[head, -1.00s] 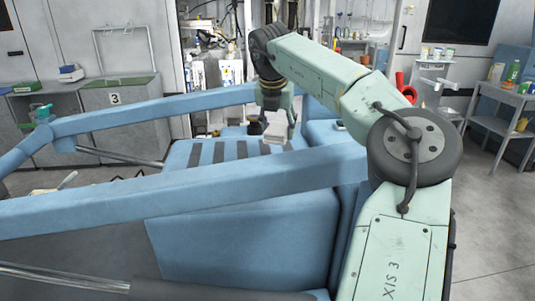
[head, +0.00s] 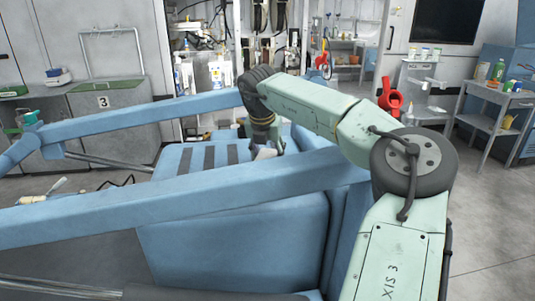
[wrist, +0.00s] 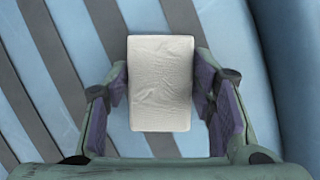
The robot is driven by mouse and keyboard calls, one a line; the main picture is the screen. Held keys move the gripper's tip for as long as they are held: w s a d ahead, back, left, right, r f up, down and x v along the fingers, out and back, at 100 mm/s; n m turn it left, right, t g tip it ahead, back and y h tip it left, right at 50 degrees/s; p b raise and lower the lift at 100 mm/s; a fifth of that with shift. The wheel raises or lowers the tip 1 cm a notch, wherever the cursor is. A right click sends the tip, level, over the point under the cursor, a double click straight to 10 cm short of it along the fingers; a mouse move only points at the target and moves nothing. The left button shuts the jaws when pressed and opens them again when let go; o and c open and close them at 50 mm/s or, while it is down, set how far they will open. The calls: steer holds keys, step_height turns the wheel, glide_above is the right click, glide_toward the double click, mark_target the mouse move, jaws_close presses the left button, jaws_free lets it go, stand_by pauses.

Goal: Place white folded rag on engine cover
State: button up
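The white folded rag (wrist: 160,84) is a flat rectangular pad in the middle of the wrist view. In the head view, the rag (head: 265,153) is a small pale patch low over the right part of the engine cover (head: 172,160), under my wrist. Whether the rag touches the cover is hard to tell.
A blue bar (head: 190,198) crosses in front of the cover, and another blue bar (head: 150,109) runs behind it. A blue raised block (head: 305,140) stands right of the cover. Shelves with bottles (head: 497,95) stand at the far right.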

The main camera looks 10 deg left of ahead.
steer(key=o, duration=0.4)
steer(key=shift+r, duration=0.15)
steer(key=shift+r+p, duration=0.3)
steer(key=shift+p, duration=0.1)
steer(key=b+v, duration=0.3)
steer(key=v, duration=0.8)
steer(key=shift+s+r, duration=0.25)
steer(key=shift+r, duration=0.05)
